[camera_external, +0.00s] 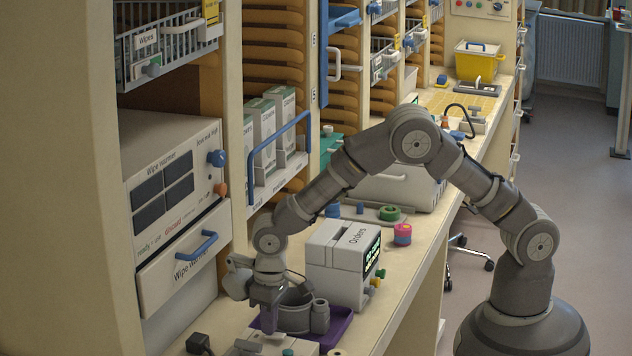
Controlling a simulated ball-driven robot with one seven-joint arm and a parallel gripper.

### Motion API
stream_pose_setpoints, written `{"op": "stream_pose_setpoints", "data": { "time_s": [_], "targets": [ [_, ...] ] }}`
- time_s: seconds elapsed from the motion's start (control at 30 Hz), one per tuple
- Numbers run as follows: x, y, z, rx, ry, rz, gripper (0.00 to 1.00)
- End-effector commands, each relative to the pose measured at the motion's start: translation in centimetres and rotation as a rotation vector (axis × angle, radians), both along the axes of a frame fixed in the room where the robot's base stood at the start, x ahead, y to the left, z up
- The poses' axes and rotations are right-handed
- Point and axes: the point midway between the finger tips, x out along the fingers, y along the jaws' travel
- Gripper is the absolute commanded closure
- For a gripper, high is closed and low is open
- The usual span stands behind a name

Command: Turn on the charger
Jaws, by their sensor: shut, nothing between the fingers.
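No thing in view is clearly labelled as the charger. A pale low box (252,345) with a green knob (288,352) is cut off by the bottom edge; I cannot tell whether it is the charger. A small black block with a cord (198,343) lies to its left on the counter. My gripper (268,326) points down just behind the pale box, shut and empty. A grey rounded device (297,312) stands beside it on a purple tray (338,326). My gripper overlaps the device in the picture, and I cannot tell whether they touch.
The white Orders box (335,262) with coloured knobs stands behind the tray. The Wipe Warmer cabinet (178,200) with blue handle is at left. A pink and purple round stack (402,234) and a green ring (389,213) lie farther back. The counter's right strip (398,305) is clear.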

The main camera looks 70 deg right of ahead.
Motion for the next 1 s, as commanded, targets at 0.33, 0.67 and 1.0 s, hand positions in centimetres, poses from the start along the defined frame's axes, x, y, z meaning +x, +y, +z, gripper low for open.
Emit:
{"op": "stream_pose_setpoints", "data": {
  "time_s": [0.33,0.67,1.0],
  "targets": [
    [-2.3,-0.1,-0.9,-0.011,0.030,0.003,1.00],
    [-2.3,0.0,-0.6,-0.009,0.030,0.003,1.00],
    [-2.0,-0.2,5.9,-0.001,0.008,0.000,1.00]
  ]
}}
